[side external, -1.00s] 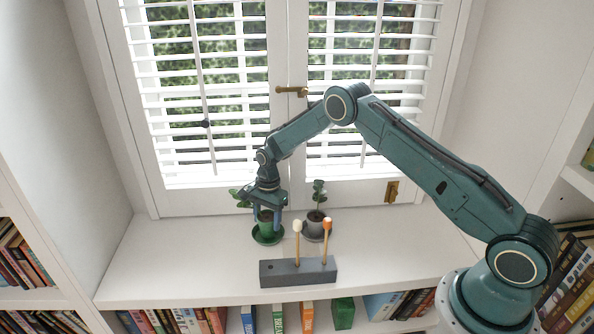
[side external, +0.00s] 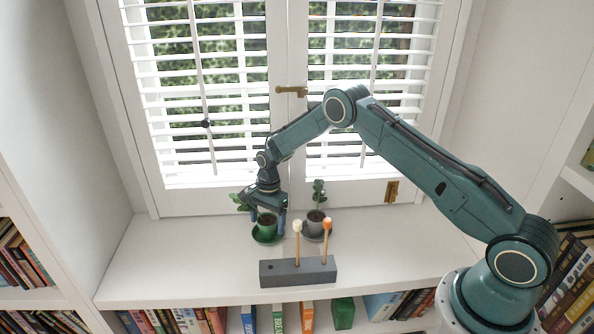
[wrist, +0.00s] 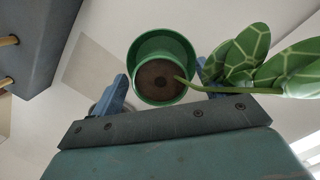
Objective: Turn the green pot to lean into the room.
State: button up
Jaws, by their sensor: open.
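The green pot (side external: 266,229) stands upright on a green saucer (side external: 268,241) on the white sill, left of the grey pot. Its patterned leaves (side external: 240,201) reach out to the left, on the window side. In the wrist view, the pot (wrist: 158,82) shows dark soil, and a stem leans over its rim to the right. My gripper (side external: 269,216) is open above the green pot. The wrist view shows its blue fingers (wrist: 160,88) on either side of the pot, with gaps between. The leaves partly cover the right finger.
A grey pot (side external: 314,226) with a small plant stands close on the right. The window with white blinds (side external: 205,130) is behind. The sill (side external: 180,260) is clear to the left.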

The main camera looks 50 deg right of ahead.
aim_at(270, 218)
jog(key=shift+r, duration=0.1)
notch_tip(270, 218, up, 14)
jog(key=d, duration=0.1)
jog(key=shift+w+d+f, duration=0.15)
jog(key=shift+d+f, duration=0.05)
jog(key=shift+d, duration=0.15)
